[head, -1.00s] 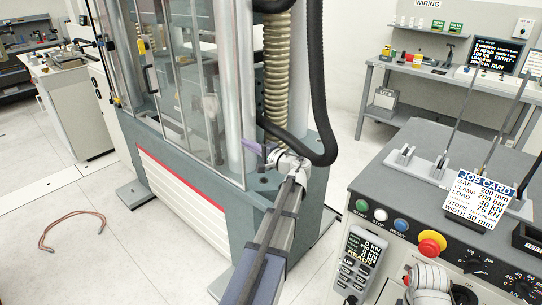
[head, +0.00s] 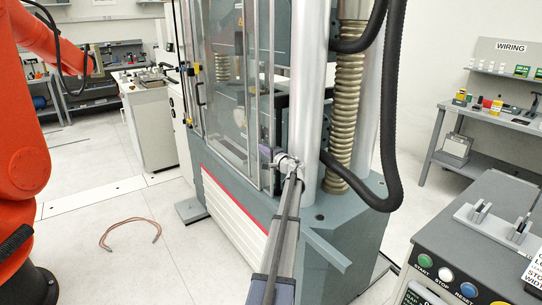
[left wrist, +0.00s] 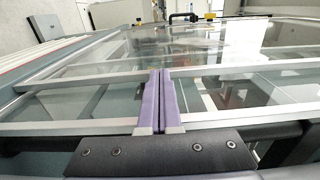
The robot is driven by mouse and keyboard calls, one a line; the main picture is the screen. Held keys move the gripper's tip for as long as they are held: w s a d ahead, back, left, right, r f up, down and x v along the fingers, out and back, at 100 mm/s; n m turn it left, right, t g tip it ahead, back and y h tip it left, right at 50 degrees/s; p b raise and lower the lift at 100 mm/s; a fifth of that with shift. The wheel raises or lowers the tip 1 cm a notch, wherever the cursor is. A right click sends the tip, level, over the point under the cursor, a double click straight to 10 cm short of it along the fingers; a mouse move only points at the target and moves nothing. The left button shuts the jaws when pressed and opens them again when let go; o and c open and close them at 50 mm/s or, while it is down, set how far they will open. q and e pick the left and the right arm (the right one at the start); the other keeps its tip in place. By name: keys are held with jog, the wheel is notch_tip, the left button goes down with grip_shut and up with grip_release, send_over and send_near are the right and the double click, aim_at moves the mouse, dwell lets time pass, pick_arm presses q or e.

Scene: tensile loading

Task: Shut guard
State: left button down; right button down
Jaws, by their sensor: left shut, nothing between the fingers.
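The guard (head: 232,120) is a set of clear panels in metal frames on the front of the grey testing machine. A dark handle (head: 200,93) is on its left part; a black handle also shows at the far edge in the left wrist view (left wrist: 197,17). I cannot tell how far the guard stands open. My left gripper (head: 268,153) is at the guard's right part, beside the silver column. In the left wrist view its purple fingers (left wrist: 160,98) are together and empty, in front of the metal frame bars. Contact is unclear. My right gripper is not in view.
A large orange machine arm (head: 25,150) fills the left edge. Black hoses (head: 390,120) hang right of the column. A control console (head: 470,255) is at lower right. A cable loop (head: 130,225) lies on the otherwise clear floor at left.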

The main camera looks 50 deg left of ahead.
pick_arm(q)
jog(key=shift+a, duration=0.85)
jog(key=s+d, duration=0.1)
jog(key=d, duration=1.3)
